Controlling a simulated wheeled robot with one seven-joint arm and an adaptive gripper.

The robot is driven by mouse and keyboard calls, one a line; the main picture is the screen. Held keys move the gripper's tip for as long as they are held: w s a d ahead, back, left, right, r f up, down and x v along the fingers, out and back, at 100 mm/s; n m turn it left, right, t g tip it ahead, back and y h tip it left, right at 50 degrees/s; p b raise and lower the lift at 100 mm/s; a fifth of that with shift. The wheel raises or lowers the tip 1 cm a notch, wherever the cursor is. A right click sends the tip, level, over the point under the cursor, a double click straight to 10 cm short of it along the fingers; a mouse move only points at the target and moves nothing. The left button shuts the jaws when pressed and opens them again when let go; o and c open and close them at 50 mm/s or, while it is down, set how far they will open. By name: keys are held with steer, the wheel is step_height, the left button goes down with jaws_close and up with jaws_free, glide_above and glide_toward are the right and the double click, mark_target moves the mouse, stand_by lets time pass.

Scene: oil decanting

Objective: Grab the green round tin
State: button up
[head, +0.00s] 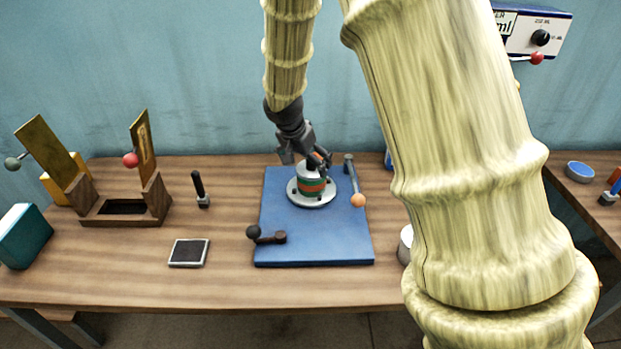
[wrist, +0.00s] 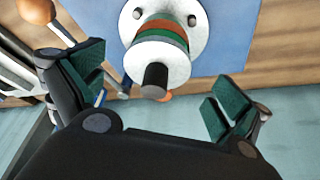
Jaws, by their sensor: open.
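A round tin-like piece with green and red-orange bands (head: 312,187) stands upright on a pale grey disc (head: 294,197) on the blue board. It has a pale top and a dark knob. In the wrist view its green band (wrist: 163,26), pale top and dark knob (wrist: 155,78) show near the top centre. No other round green tin is clear to me. My gripper (head: 305,158) is just above and behind this piece. In the wrist view my gripper (wrist: 152,95) is open, its green-padded fingers apart on either side of the knob, with nothing held.
The blue board (head: 310,245) carries an orange-tipped lever (head: 356,185) and a black-knobbed crank (head: 266,236). A wooden box with upright panels (head: 126,208), a teal block (head: 25,236) and a dark square pad (head: 188,252) lie left. A pale cylinder (head: 405,244) is partly hidden by my arm.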

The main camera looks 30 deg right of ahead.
mark_target(309, 168)
steer(key=shift+x, duration=1)
steer(key=shift+p+x, duration=0.55)
steer(key=shift+x, duration=0.45)
steer(key=shift+p+x, duration=0.5)
steer(key=shift+x, duration=1.4)
steer(key=shift+s+a, duration=0.1)
steer(key=c, duration=1.2)
steer(key=shift+c, duration=1.2)
steer(key=shift+r, duration=0.1)
